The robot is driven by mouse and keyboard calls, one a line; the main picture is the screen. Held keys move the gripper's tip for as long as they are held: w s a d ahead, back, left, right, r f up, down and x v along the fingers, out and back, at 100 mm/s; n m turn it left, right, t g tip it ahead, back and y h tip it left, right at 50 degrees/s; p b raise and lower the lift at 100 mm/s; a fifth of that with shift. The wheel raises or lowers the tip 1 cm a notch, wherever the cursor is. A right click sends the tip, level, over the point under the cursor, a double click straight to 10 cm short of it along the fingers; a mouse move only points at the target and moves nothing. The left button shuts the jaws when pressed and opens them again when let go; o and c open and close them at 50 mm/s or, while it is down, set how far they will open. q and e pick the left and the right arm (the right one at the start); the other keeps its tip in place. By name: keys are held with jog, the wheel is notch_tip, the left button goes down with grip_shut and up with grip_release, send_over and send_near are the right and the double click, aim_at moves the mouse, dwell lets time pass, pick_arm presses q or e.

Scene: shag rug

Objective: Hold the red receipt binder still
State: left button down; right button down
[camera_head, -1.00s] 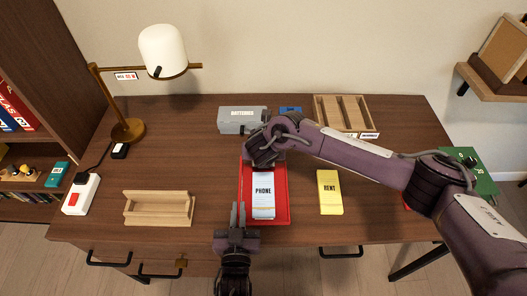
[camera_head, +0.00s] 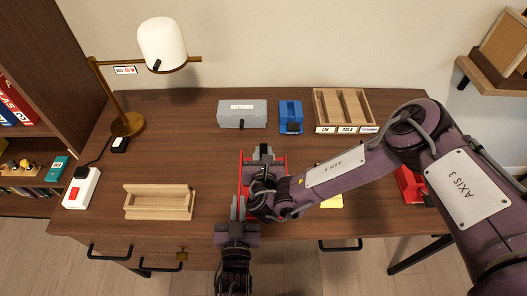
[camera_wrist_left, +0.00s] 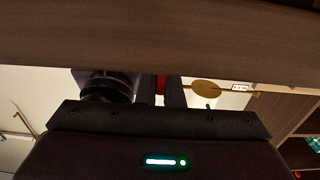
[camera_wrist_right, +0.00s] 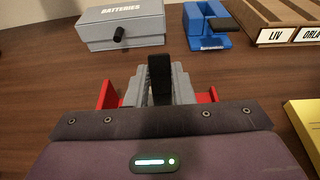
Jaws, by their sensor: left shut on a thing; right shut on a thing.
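The red receipt binder (camera_head: 240,186) lies on the desk near its front edge. My right arm covers most of it, and the white PHONE slips are hidden. My left gripper (camera_head: 238,208) is at the binder's near left side, shut on its edge; a bit of red (camera_wrist_left: 160,84) shows between its fingers in the left wrist view. My right gripper (camera_head: 264,154) is over the binder. In the right wrist view, its grey fingers (camera_wrist_right: 160,85) are shut on a black upright lever, with red binder sides (camera_wrist_right: 109,94) showing on both sides.
A grey BATTERIES box (camera_head: 242,114), a blue device (camera_head: 291,116) and a wooden sorter (camera_head: 345,108) stand behind. A wooden tray (camera_head: 158,203) is at left. A yellow slip (camera_head: 334,202) is partly hidden under my right arm. A red object (camera_head: 408,186) is at right.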

jog(key=shift+s+t, duration=0.1)
jog(key=shift+t, duration=0.2)
jog(key=c, duration=1.2)
grip_release()
jog(key=shift+c, duration=0.2)
jog(key=v, duration=0.7)
jog(key=shift+s, duration=0.25)
pick_arm(q)
jog(key=c, duration=1.5)
grip_release()
